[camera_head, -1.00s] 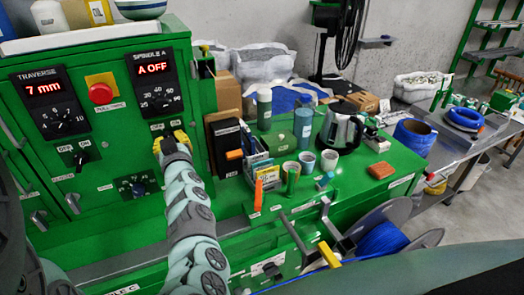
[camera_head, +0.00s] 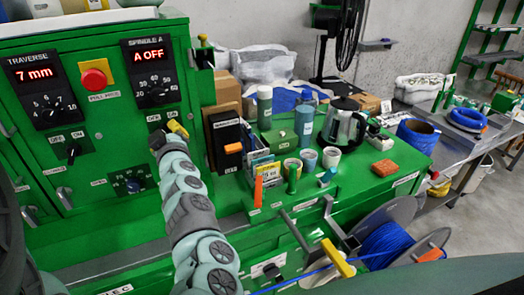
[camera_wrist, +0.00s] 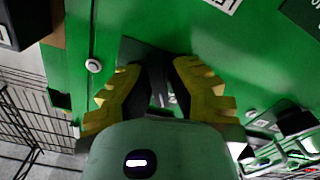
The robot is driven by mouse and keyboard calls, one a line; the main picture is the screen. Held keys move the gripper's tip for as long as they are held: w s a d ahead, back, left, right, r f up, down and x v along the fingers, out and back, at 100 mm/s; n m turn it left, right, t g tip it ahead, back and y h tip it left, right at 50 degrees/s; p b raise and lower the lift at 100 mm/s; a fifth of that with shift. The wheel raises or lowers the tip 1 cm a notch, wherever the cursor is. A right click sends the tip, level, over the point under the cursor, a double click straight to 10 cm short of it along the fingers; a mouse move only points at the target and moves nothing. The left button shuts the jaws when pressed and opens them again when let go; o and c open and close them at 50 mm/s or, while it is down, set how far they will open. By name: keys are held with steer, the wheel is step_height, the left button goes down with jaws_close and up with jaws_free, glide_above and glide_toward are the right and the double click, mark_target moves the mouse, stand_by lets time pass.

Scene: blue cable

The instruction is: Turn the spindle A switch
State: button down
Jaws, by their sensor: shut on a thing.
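My gripper (camera_head: 170,134) is at the green control panel (camera_head: 95,140), below the spindle A display (camera_head: 151,55), which reads "A OFF". Its yellow jaws cover the spindle A switch in the head view; the OFF and ON labels show just above them. In the wrist view the yellow fingers of my gripper (camera_wrist: 160,78) are shut on the dark switch lever (camera_wrist: 160,92) between their tips. The lever's exact angle is mostly hidden by the jaws.
A red push button (camera_head: 94,78), the traverse dial (camera_head: 47,107) and another OFF/ON switch (camera_head: 72,150) sit left on the panel. A black box (camera_head: 226,140) stands right of my gripper. Cups and a kettle (camera_head: 343,124) stand on the green bench.

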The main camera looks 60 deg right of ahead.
steer(key=shift+f, duration=0.1)
steer(key=c, duration=1)
jaws_free()
steer(key=shift+w, duration=0.1)
steer(key=v, duration=1.2)
